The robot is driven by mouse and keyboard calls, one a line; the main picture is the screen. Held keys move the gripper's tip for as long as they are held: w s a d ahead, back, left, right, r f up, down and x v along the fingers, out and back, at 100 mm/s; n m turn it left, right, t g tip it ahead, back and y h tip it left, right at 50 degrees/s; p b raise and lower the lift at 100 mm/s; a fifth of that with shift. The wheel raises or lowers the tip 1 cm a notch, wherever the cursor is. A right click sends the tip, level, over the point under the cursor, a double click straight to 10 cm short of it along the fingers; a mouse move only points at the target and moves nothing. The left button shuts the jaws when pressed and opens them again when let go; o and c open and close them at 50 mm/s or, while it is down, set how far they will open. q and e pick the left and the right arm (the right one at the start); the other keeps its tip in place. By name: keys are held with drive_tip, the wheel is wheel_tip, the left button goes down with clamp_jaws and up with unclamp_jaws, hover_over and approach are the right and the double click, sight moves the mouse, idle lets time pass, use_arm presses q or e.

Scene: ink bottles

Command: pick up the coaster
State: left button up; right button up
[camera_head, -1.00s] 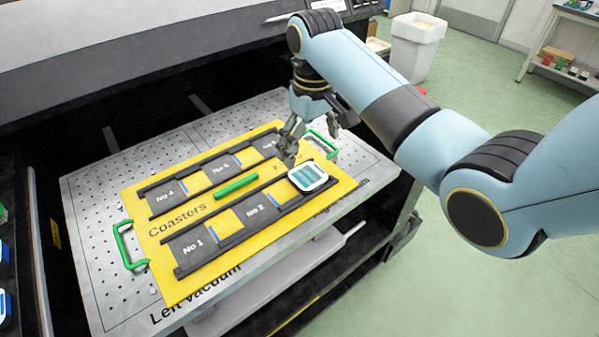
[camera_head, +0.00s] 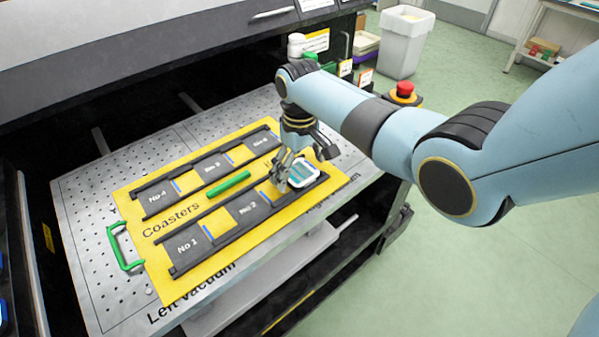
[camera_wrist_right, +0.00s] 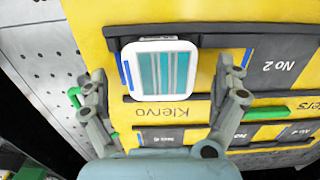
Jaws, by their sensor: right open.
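The coaster (camera_head: 304,174) is a white rounded square with teal and grey stripes. It lies in the right end slot of the front row of the yellow jig board (camera_head: 160,272). My right gripper (camera_head: 284,183) is over the board beside the coaster and partly covers its left edge in the head view. In the right wrist view the coaster (camera_wrist_right: 163,68) shows whole, just beyond and between the two spread fingers (camera_wrist_right: 166,95). The gripper is open and nothing is between its fingertips. My left gripper is not in view.
The jig board has black slots marked with numbers, a green bar (camera_head: 229,183) in the middle and a green handle (camera_head: 122,250) at the left. It lies on a perforated metal table (camera_head: 88,262). A red button (camera_head: 404,90) stands behind my arm.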

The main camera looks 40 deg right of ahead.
drive_tip(key=c, duration=1.4)
